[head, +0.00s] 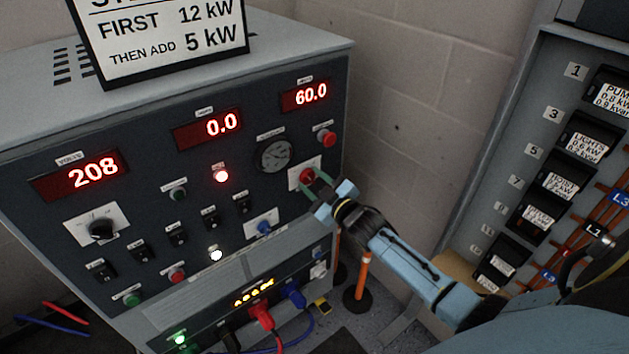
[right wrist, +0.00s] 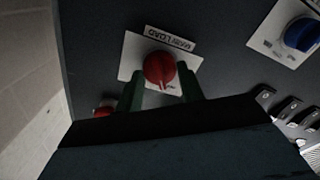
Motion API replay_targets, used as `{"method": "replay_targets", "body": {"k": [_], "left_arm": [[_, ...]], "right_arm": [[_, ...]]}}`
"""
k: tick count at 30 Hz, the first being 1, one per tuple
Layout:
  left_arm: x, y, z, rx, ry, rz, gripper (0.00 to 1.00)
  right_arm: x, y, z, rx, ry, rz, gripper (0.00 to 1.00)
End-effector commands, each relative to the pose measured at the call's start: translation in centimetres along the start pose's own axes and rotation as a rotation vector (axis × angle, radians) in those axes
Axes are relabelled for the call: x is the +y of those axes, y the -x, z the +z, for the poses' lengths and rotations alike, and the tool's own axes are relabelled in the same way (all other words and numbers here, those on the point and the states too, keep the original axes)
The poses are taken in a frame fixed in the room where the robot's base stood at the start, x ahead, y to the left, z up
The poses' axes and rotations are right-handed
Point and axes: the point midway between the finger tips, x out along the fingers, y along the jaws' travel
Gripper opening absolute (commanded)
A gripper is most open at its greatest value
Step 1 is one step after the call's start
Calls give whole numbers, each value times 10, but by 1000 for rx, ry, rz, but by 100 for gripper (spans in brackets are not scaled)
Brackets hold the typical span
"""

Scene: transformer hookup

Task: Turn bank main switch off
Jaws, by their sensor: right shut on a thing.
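A red rotary knob (head: 306,176) sits on a white plate at the right of the load bank's dark front panel (head: 130,200). In the right wrist view the red knob (right wrist: 160,70) is under a label that ends in "LOAD", and its pointer mark faces down toward the gripper. My right gripper (head: 313,185) reaches the panel from the lower right. In the wrist view the green fingers of the right gripper (right wrist: 162,78) are on either side of the knob, shut on it. My left gripper is not in view.
Red displays read 208 (head: 92,173), 0.0 (head: 221,125) and 60.0 (head: 311,95). A red lamp (head: 221,176) is lit. A red button (head: 326,138) and blue knob (head: 263,228) are close to the gripper. A breaker panel (head: 540,190) stands at the right.

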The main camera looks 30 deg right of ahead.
Motion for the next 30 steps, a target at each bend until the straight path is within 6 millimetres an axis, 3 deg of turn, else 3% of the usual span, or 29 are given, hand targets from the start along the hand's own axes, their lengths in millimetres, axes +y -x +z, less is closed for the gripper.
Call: {"method": "replay_targets", "body": {"k": [12, 29, 30], "left_arm": [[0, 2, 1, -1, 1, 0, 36], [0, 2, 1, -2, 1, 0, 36], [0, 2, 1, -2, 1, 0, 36]], "right_arm": [[-1, 0, 0, 0, 199, 0, 15], [-1, 0, 0, 0, 230, 0, 15], [-1, 0, 0, 0, 230, 0, 39]]}}
